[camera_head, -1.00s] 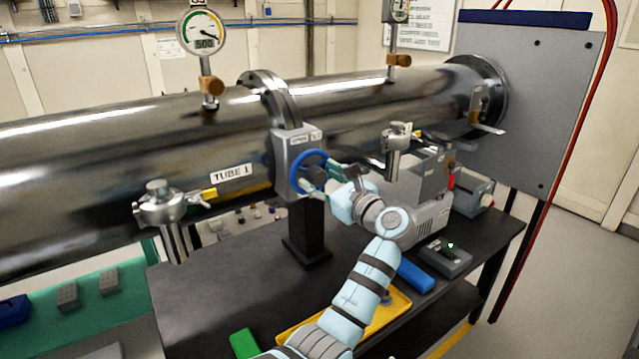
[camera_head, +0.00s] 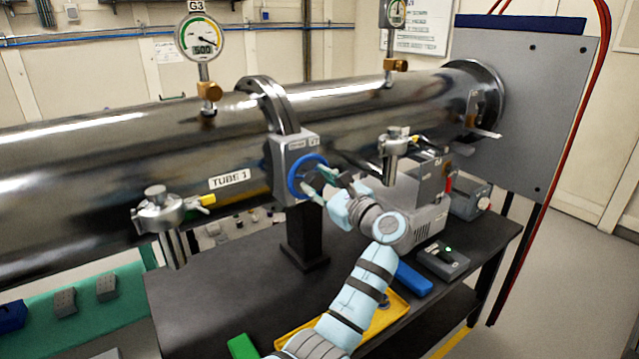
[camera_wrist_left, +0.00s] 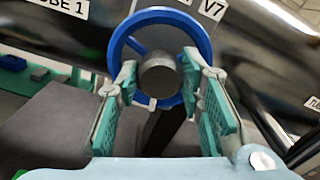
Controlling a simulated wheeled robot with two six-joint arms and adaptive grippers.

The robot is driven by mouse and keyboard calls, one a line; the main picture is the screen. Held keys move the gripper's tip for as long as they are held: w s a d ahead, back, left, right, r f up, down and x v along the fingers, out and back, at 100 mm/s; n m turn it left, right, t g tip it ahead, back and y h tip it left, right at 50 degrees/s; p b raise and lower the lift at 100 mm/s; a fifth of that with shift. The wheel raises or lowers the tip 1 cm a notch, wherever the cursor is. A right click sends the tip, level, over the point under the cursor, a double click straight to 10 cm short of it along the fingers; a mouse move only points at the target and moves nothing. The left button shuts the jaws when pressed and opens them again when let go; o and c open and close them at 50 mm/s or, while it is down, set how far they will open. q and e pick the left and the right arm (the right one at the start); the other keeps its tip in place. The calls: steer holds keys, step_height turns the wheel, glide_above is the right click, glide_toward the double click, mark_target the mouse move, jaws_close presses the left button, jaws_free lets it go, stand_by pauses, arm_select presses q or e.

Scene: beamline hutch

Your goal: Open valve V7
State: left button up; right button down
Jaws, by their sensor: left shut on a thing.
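Valve V7 is a grey box (camera_head: 283,153) on the tube flange, with a blue handwheel (camera_head: 293,184) on its front. In the left wrist view the blue wheel (camera_wrist_left: 117,52) has a grey central hub (camera_wrist_left: 159,74) and sits beside a V7 label (camera_wrist_left: 212,9). My left gripper (camera_head: 312,180) is at the wheel, its teal fingers shut on it. In the wrist view the gripper (camera_wrist_left: 158,78) has one fingertip on each side of the hub, inside or at the rim. The exact contact is partly hidden. My right gripper is not in view.
The steel tube (camera_head: 90,175) runs across behind the valve. Clamp fittings (camera_head: 160,210) and (camera_head: 393,142) stand either side. Gauge G3 (camera_head: 201,40) rises above.

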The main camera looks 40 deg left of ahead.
arm_select(q)
steer(key=n, duration=0.3)
steer(key=shift+f+n, duration=0.15)
steer(key=shift+n, duration=0.15)
steer(key=n+b, duration=0.1)
steer(key=n, duration=0.2)
steer(key=shift+f+n, duration=0.1)
steer(key=shift+n, duration=0.2)
steer(key=n+b, duration=0.3)
steer(key=n, duration=0.1)
steer(key=shift+n, duration=0.3)
steer(key=n+b, duration=0.3)
steer(key=n, duration=0.1)
steer(key=shift+f+n, duration=0.1)
steer(key=shift+n, duration=0.2)
steer(key=n+b, duration=0.3)
steer(key=n, duration=0.1)
steer(key=n+b, duration=0.3)
steer(key=n, duration=0.2)
steer(key=n+b, duration=0.2)
steer(key=n, duration=0.2)
steer(key=shift+n, duration=0.3)
steer(key=shift+r+n+b, duration=0.2)
steer(key=shift+n+b, duration=0.85)
steer(key=shift+n, duration=1.05)
steer(key=shift+w, duration=0.1)
